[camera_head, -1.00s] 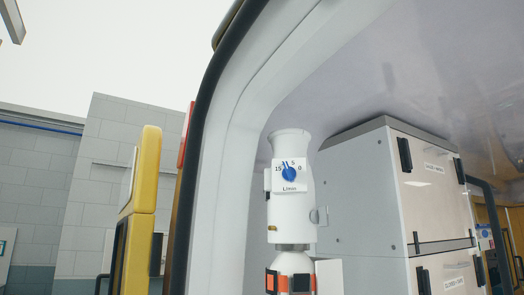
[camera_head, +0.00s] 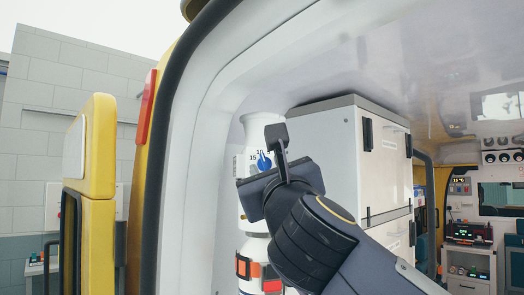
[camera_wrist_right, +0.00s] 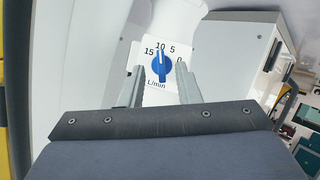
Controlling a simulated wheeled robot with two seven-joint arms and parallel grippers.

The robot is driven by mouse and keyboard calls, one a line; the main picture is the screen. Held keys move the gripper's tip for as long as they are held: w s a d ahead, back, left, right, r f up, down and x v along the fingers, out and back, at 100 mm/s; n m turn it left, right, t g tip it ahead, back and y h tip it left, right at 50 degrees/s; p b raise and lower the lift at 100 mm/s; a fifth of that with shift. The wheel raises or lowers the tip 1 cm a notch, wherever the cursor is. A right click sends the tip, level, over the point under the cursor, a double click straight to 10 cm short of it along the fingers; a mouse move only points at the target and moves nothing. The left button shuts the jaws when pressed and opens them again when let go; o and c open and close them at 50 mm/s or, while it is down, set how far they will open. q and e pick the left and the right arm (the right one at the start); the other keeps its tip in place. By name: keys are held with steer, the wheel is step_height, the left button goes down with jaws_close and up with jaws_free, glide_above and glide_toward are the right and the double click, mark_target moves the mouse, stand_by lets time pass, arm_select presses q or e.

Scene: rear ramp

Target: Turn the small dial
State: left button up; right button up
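The small dial (camera_head: 264,161) is a blue knob on a white plate with the numbers 15, 10, 5 and 0, on a white cylinder's regulator (camera_head: 262,127). In the right wrist view the dial (camera_wrist_right: 162,68) has its pointer near 10. My right gripper (camera_head: 276,138) is in front of the regulator and partly hides the plate. In the right wrist view its two fingers (camera_wrist_right: 160,82) are apart, one to each side of the dial, with nothing between them held; contact cannot be told. My left gripper is not in view.
A white cabinet (camera_head: 340,150) stands right beside the cylinder. The vehicle's white door frame (camera_head: 190,150) is at the left, with a yellow door (camera_head: 98,150) outside it. Orange and black straps (camera_head: 258,270) surround the cylinder below.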

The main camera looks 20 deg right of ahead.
mark_target(265, 163)
steer(key=shift+p+x, duration=0.35)
steer(key=shift+x, duration=1.2)
steer(key=c, duration=0.6)
